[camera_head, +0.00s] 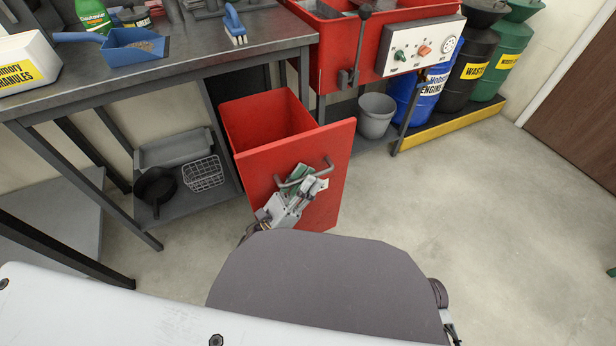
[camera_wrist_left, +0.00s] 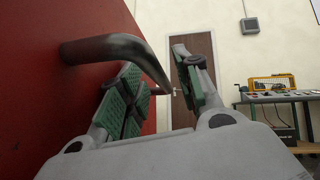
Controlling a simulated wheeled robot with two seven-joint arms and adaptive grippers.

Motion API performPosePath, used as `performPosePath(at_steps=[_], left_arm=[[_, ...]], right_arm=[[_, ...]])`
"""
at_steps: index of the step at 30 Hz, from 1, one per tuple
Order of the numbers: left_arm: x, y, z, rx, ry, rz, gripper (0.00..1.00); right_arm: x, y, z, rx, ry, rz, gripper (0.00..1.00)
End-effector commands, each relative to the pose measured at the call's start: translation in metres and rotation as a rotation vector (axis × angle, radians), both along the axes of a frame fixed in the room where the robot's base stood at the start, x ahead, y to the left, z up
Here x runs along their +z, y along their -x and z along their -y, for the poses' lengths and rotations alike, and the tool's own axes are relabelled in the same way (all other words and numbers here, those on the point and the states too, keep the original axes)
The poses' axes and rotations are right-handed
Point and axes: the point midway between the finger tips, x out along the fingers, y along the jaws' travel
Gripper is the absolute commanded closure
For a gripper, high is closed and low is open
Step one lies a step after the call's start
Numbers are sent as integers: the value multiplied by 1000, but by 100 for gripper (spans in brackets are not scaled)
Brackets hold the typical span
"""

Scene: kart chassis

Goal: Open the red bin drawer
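The red bin drawer (camera_head: 262,125) is pulled out from under the workbench, and its empty-looking inside shows from above. Its front panel (camera_head: 335,165) carries a grey bar handle (camera_head: 318,178). My left gripper (camera_head: 300,178) is at this handle, in front of the panel. In the left wrist view, the handle (camera_wrist_left: 115,47) runs from the red panel and passes between the two green-padded fingers of the gripper (camera_wrist_left: 158,90). The fingers stand apart, with visible space around the bar. My right gripper is not visible in either view.
The workbench (camera_head: 190,75) stands behind the drawer, with a blue dustpan (camera_head: 128,50) and a brush (camera_head: 234,25) on top. A lower shelf holds a wire basket (camera_head: 203,173). A grey bucket (camera_head: 376,115) stands right of the drawer. The floor (camera_head: 450,200) to the right is clear.

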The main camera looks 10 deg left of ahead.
Motion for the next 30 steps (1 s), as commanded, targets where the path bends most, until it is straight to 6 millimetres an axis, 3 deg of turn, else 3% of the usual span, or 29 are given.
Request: performPosePath(at_steps=[21, 30], left_arm=[[-67, 49, -49, 0, -1, -3, 66], [-77, 57, -56, 1, 0, -2, 66]], right_arm=[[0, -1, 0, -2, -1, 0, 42], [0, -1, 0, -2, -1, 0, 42]])
